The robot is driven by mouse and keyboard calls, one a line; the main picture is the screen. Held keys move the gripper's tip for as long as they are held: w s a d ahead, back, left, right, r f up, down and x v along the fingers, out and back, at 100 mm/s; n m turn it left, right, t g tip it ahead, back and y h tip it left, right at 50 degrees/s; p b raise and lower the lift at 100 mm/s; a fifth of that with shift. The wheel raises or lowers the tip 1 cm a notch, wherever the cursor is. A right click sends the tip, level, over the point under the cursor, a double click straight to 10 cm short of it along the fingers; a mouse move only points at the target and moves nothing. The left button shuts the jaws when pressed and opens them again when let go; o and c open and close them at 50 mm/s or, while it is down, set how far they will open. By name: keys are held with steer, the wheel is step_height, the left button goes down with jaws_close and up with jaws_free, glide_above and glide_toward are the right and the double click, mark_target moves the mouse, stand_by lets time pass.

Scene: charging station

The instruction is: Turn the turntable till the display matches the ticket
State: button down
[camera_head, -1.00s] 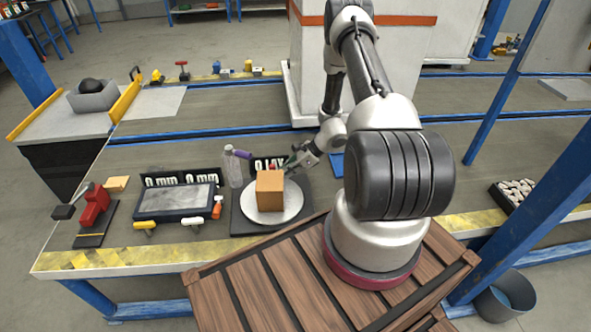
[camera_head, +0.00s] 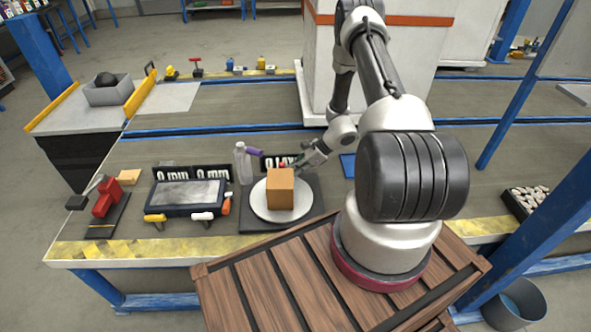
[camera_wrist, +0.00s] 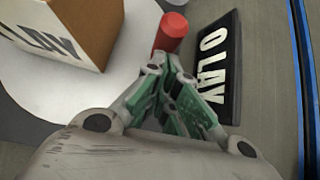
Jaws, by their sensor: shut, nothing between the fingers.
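The turntable is a white disc (camera_head: 262,209) on a dark square base, and it also shows in the wrist view (camera_wrist: 60,95). A brown box (camera_head: 281,190) stands on the disc. In the wrist view the box (camera_wrist: 88,28) bears dark lettering on its left face, partly cut off. A black plate (camera_wrist: 232,85) with white characters, seemingly "0 LAY", lies to the right. A red peg (camera_wrist: 171,32) stands at the disc's edge, just beyond my fingertips. My gripper (camera_wrist: 168,62) is shut and empty beside the peg; contact is unclear.
A clear bottle (camera_head: 243,163) and a purple-topped item stand left behind the turntable. A dark tray (camera_head: 188,198), black "0 mm" plates (camera_head: 172,173) and a red tool (camera_head: 107,199) sit further left. A large white block (camera_head: 325,75) rises behind my arm.

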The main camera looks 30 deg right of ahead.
steer(key=shift+w, duration=0.1)
steer(key=shift+w+a+n+g+y, duration=0.3)
steer(key=shift+w+a+n+g, duration=0.65)
steer(key=shift+n, duration=0.35)
steer(key=shift+w+a+n+g, duration=0.3)
steer(key=shift+a+n+g, duration=0.2)
steer(key=shift+n+g, duration=0.15)
steer(key=shift+w+a+n+g, duration=0.25)
steer(key=shift+a+n+g, duration=0.25)
steer(key=shift+n, duration=0.25)
steer(key=shift+a, duration=0.1)
